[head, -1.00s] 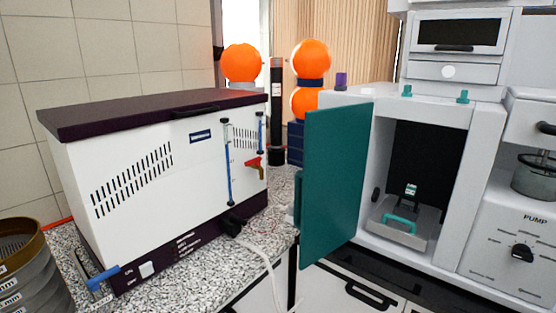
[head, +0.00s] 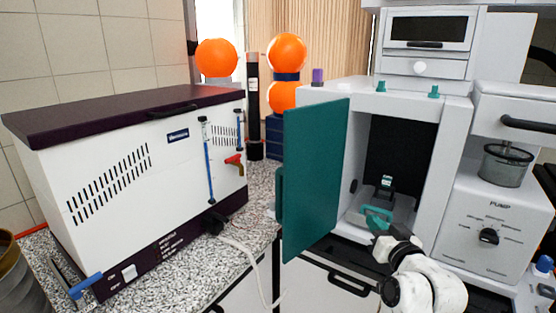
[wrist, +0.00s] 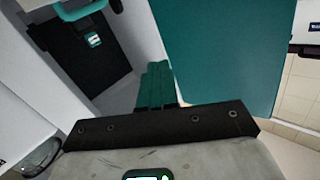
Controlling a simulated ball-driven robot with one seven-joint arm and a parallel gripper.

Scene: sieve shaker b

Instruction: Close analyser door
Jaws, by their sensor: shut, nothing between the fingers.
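The analyser (head: 425,110) is a white cabinet with a dark open chamber (head: 392,150) at the right of the head view. Its teal door (head: 315,180) stands wide open to the left of the opening; it also fills the upper right of the wrist view (wrist: 225,50). My gripper (head: 377,216) is in front of the chamber's lower part, to the right of the door. In the wrist view its teal fingers (wrist: 156,80) are together and empty, beside the door's inner side; contact with it cannot be told.
Inside the chamber is a grey tray with a teal handle (wrist: 92,8). A white bath with a dark lid (head: 130,160) stands on the speckled counter to the left. A pump unit (head: 490,215) stands at the right. Orange spheres (head: 287,53) are behind the door.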

